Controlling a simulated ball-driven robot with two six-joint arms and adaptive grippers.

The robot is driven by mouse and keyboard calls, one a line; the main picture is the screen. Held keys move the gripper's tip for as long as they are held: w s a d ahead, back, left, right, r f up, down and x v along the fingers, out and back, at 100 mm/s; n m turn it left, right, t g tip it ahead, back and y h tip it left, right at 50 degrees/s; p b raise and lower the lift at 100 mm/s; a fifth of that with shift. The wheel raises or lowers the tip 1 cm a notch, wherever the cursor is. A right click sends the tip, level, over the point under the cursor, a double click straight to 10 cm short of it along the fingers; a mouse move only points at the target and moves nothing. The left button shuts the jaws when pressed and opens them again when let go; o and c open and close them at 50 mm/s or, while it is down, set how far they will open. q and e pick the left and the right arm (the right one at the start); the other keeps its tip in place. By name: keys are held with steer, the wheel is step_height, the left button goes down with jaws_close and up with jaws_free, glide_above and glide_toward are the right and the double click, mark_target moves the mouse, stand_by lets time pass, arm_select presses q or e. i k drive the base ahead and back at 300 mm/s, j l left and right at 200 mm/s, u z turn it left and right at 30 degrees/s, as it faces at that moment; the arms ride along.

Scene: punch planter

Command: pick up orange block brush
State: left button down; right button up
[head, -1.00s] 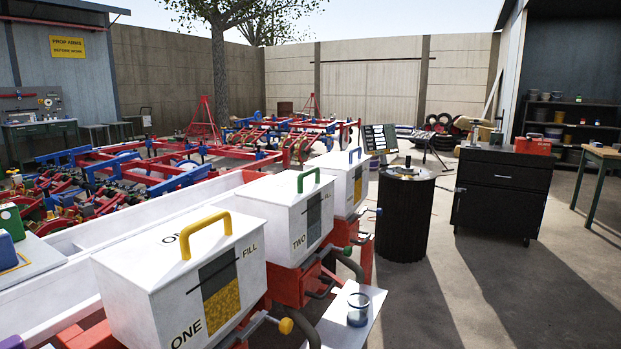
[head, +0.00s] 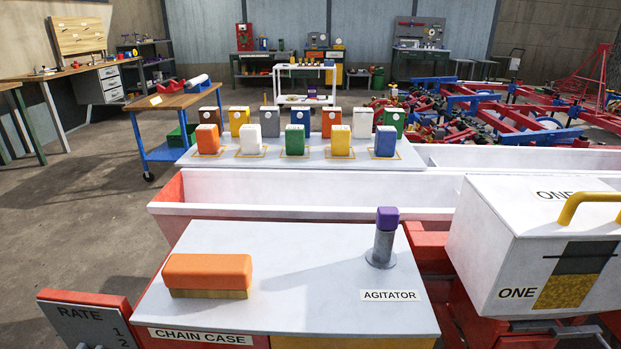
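The orange block brush (head: 207,272) lies on the left part of the white-grey top of the chain case (head: 290,287). It has an orange upper block and a tan lower layer that rests on the surface. Its long side runs left to right, and nothing covers it. Neither of my grippers shows in the head view.
A grey post with a purple cap (head: 386,238), labelled AGITATOR, stands upright right of the brush. White box ONE (head: 530,240) with a yellow handle stands further right. Behind is a white trough (head: 310,190), then a board (head: 260,157) with several coloured blocks.

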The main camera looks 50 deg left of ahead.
mark_target(185, 276)
steer(key=u, duration=2)
